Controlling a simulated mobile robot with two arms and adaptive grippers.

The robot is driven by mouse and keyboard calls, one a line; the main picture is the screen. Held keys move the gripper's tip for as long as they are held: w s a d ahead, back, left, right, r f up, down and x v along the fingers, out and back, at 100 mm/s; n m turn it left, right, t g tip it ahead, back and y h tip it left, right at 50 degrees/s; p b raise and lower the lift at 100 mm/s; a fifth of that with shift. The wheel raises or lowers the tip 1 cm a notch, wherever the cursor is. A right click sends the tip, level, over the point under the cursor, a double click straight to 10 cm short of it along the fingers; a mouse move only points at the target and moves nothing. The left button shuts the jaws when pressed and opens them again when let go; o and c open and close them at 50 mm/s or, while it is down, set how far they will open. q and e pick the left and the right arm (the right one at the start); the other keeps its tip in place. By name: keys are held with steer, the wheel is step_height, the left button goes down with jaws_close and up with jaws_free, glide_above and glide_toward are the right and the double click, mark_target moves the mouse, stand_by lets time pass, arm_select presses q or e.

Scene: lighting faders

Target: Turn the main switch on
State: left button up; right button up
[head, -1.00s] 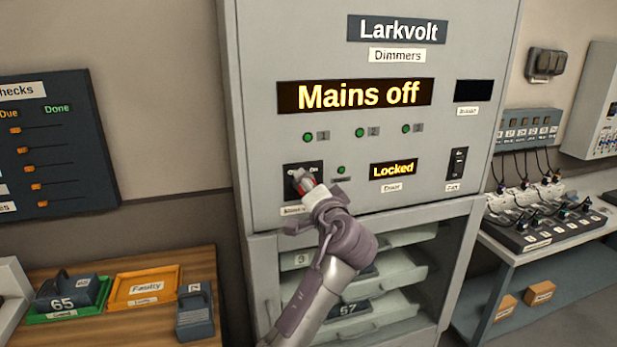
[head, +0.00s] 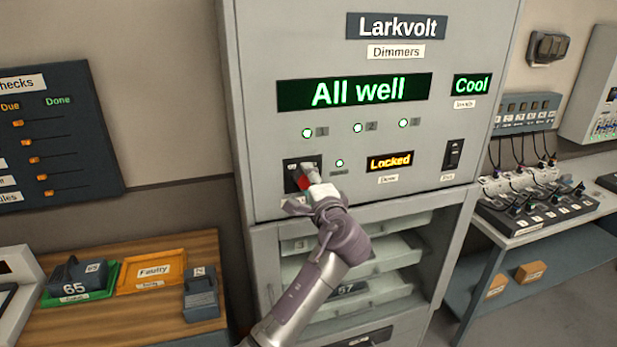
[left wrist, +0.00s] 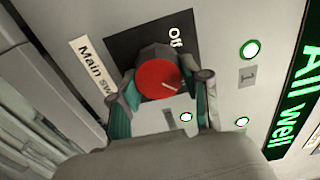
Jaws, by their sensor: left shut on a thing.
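The main switch is a red round knob on a black plate (head: 291,181) at the lower left of the grey Larkvolt dimmer cabinet. In the left wrist view the red knob (left wrist: 164,82) sits between the fingers of my left gripper (left wrist: 170,95), with "Off" on the plate beside it. My left gripper (head: 309,180) is shut on the knob in the head view and hides part of it. The main display (head: 354,91) reads "All well" in green. The small lamps (head: 358,128) are lit. My right gripper is in neither view.
A display reading "Locked" (head: 390,161) and a small black switch (head: 453,155) are right of the knob. A glass-fronted drawer section (head: 410,290) lies below. A wooden bench (head: 150,318) with trays is at left, a shelf of cabled units at right.

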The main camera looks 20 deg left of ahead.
arm_select(q)
steer(key=shift+r, duration=0.1)
stand_by(0.3)
steer(key=o, duration=1.2)
steer(key=shift+w, duration=0.1)
steer(key=shift+c, duration=0.2)
steer(key=v, duration=1.2)
